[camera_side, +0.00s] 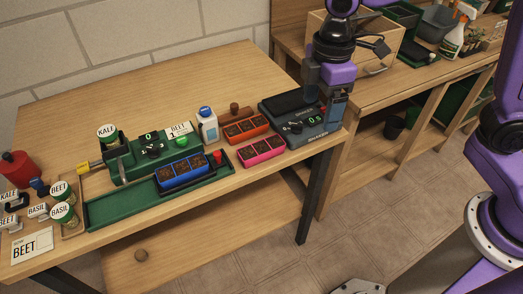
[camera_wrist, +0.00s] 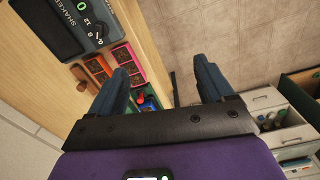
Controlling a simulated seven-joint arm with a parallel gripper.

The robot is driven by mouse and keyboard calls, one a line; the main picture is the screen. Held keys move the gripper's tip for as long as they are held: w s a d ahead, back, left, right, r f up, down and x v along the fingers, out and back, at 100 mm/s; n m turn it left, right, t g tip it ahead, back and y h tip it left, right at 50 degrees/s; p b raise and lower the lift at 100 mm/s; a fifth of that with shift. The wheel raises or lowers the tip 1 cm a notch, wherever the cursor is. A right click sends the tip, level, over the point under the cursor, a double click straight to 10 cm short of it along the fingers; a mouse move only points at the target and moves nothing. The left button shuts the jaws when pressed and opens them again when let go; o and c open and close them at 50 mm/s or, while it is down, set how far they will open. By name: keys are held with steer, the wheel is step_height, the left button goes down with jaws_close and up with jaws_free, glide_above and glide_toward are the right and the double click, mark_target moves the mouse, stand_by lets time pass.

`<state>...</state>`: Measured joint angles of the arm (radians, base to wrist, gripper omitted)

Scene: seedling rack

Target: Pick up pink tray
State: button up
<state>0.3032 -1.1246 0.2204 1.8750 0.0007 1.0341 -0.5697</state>
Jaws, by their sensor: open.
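The pink tray (camera_side: 265,158), with dark soil-filled cells, sits on the wooden table between the blue tray and the black shaker. It also shows in the wrist view (camera_wrist: 139,62), beside my left-hand finger, which hides part of it. My gripper (camera_side: 325,97) is open, with nothing between its fingers, over the shaker side of the table's right end. It is to the right of the pink tray and apart from it.
An orange tray (camera_side: 247,135) lies just behind the pink one. A blue tray (camera_side: 181,181) sits in the green channel (camera_side: 110,212) to the left. The shaker (camera_side: 308,138) stands close at the right. A white bottle (camera_side: 209,128) stands behind. The table's front edge is close.

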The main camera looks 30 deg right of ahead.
steer(key=n, duration=0.2)
glide_toward(265, 145)
step_height(265, 145, down, 10)
steer(key=shift+a+f, duration=0.1)
steer(key=shift+a, duration=0.1)
steer(key=c, duration=1.1)
